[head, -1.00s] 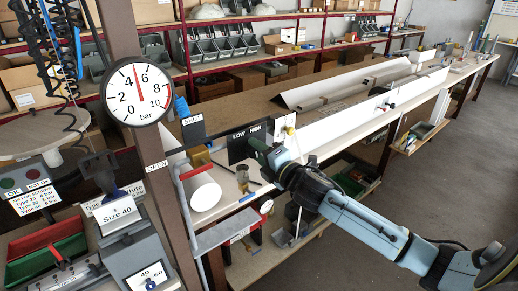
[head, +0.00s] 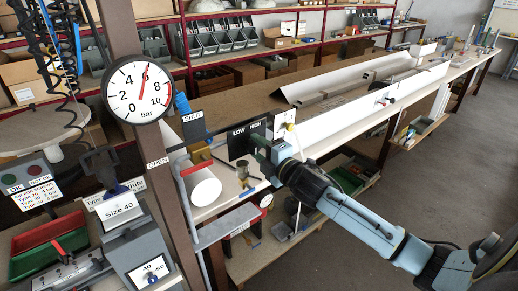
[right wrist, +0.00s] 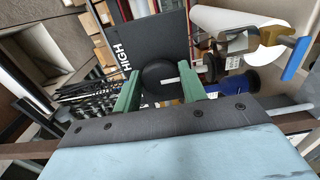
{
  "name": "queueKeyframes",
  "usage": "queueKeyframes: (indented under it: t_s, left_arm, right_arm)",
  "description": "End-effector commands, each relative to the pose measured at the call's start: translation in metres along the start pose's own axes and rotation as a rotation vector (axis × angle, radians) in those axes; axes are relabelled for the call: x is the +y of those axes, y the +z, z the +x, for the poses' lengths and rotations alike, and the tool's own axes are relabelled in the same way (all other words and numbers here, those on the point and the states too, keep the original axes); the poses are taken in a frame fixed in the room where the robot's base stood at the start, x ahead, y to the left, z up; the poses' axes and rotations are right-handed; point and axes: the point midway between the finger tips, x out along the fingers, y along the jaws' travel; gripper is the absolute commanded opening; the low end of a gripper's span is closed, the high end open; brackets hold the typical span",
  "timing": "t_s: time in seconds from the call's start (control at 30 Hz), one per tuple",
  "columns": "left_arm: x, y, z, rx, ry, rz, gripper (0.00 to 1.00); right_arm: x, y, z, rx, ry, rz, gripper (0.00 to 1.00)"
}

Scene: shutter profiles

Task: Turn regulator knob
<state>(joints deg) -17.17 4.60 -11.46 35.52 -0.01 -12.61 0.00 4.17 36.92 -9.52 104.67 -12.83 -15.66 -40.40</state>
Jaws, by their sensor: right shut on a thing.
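The round black regulator knob (right wrist: 158,74), with a white pointer mark, sits beside the black LOW/HIGH plate in the right wrist view. The green fingers of my right gripper (right wrist: 160,88) stand on either side of it and are shut on it. In the head view my right gripper (head: 268,158) reaches the right edge of the LOW/HIGH plate (head: 245,140) and hides the knob. The pressure gauge (head: 138,90), marked in bar, hangs on the brown post. Its red needle points slightly right of straight up, near the 6. My left gripper is not in view.
A red-handled lever (head: 196,167) and a white roll (head: 205,190) are left of the plate. A blue-handled valve (head: 183,107) sits near the SHUT label. Long white profiles (head: 365,103) lie on the bench behind. Grey floor is free at the right.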

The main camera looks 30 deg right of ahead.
Motion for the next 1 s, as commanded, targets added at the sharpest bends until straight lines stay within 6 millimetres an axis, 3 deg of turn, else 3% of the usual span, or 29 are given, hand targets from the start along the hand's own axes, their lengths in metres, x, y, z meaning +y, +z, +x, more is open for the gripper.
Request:
queueKeyframes:
  t_s: [0.03, 0.17, 0.57, 1.0]
  left_arm:
    - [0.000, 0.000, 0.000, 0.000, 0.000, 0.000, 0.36]
    - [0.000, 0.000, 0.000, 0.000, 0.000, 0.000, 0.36]
    - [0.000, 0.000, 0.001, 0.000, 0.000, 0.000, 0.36]
    - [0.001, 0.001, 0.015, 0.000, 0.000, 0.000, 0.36]
  right_arm:
    - [0.001, 0.000, 0.000, -0.001, 0.001, -0.001, 0.44]
    - [0.001, 0.000, 0.000, -0.001, 0.001, -0.001, 0.61]
    - [-0.001, 0.000, -0.006, 0.000, -0.001, -0.002, 0.62]
    - [-0.003, 0.000, -0.075, 0.000, -0.003, -0.002, 0.62]
